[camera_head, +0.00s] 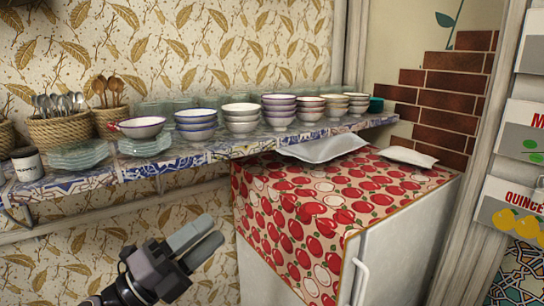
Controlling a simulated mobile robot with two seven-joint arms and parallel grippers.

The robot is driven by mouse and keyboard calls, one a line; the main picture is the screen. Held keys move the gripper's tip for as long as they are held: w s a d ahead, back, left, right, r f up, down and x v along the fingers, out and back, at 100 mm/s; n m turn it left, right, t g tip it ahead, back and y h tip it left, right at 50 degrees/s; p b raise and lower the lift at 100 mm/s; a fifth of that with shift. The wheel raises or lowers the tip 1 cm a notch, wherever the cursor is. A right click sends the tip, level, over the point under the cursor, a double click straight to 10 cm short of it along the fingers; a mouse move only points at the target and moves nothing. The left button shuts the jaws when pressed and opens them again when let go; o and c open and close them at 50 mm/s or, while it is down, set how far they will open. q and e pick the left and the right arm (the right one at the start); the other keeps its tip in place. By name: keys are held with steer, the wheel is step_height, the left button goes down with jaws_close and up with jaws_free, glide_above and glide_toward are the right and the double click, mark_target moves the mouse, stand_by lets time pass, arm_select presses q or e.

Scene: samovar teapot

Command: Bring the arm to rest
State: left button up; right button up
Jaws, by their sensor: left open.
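My left gripper (205,242) is in the lower middle of the head view, below the tiled shelf and left of the white fridge. Its two grey fingers point up and to the right, with a gap between them. Nothing is between the fingers, and they touch nothing that I can see. My right gripper is not in view.
A tiled shelf (237,147) runs along the wall above my gripper, with stacked bowls (241,117), glass plates (78,156) and baskets (60,131) of cutlery. At the right stands a fridge (410,240) under a red patterned cloth (300,215). Papered wall lies behind my gripper.

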arm_select(q)
steer(key=s+a+f+n+y, duration=0.3)
steer(key=f+n+y, duration=0.2)
steer(key=f+n, duration=0.35)
steer(key=s+a+f+n+y, duration=0.3)
steer(key=s+f+n+y, duration=0.15)
steer(key=f+n, duration=0.45)
steer(key=s+a+f+n+y, duration=0.3)
steer(key=f+n+y, duration=0.3)
steer(key=f, duration=0.4)
steer(key=s+f+n+g+p, duration=0.1)
steer(key=s+f+n+g, duration=0.2)
steer(key=s+f+n, duration=0.2)
steer(key=s+f, duration=0.3)
steer(key=s, duration=0.1)
steer(key=shift+s+f+g, duration=0.2)
steer(key=shift+f+g, duration=0.1)
steer(key=shift+f, duration=0.05)
